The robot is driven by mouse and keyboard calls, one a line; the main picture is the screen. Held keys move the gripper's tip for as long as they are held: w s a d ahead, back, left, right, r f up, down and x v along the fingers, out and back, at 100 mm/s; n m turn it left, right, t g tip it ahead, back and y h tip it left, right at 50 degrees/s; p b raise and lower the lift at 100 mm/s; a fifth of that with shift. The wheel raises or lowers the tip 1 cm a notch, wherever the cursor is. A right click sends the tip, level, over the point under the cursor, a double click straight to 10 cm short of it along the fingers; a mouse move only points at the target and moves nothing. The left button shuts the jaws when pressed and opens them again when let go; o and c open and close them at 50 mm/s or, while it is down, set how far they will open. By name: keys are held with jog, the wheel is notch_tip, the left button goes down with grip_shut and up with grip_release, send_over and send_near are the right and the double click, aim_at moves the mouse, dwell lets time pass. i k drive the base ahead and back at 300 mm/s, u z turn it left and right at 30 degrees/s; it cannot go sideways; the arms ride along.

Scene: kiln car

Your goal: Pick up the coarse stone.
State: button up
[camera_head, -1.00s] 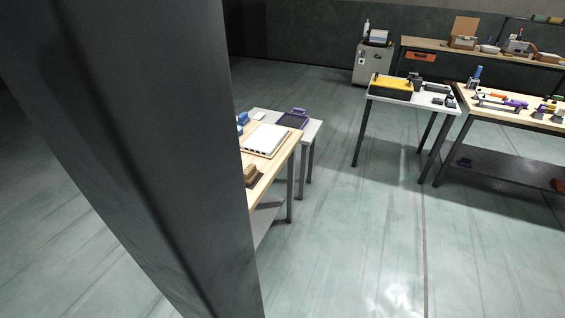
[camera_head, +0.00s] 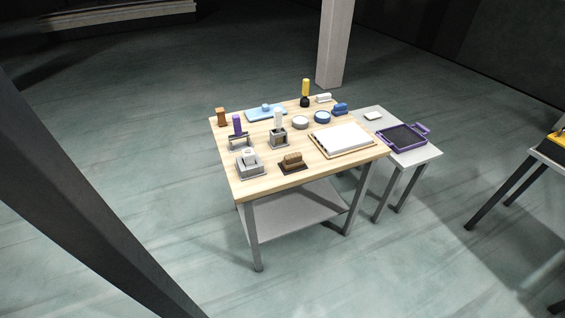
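No item is clearly recognisable as the coarse stone at this size. Several small items stand on the wooden-topped table (camera_head: 212,128) in the middle. A grey block with a paler piece on top (camera_head: 249,163) is at its front left. A brown block on a dark base (camera_head: 292,162) is at the front edge. A grey round item (camera_head: 300,123) and a blue-sided round item (camera_head: 322,117) lie toward the back right. A small blue block (camera_head: 340,109) is at the right edge. My gripper is not in view.
A white slab on a wooden board (camera_head: 342,138) covers the table's right side. A purple-handled item (camera_head: 237,125) stands at the left. A side table (camera_head: 418,155) with a purple tray (camera_head: 403,138) adjoins on the right. A pale pillar (camera_head: 334,45) stands behind. Floor in front is clear.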

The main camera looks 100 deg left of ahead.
aim_at(292, 161)
jog(key=u, duration=1.5)
jog(key=i, duration=1.45)
jog(key=u, duration=2.8)
jog(key=i, duration=1)
jog(key=u, duration=0.05)
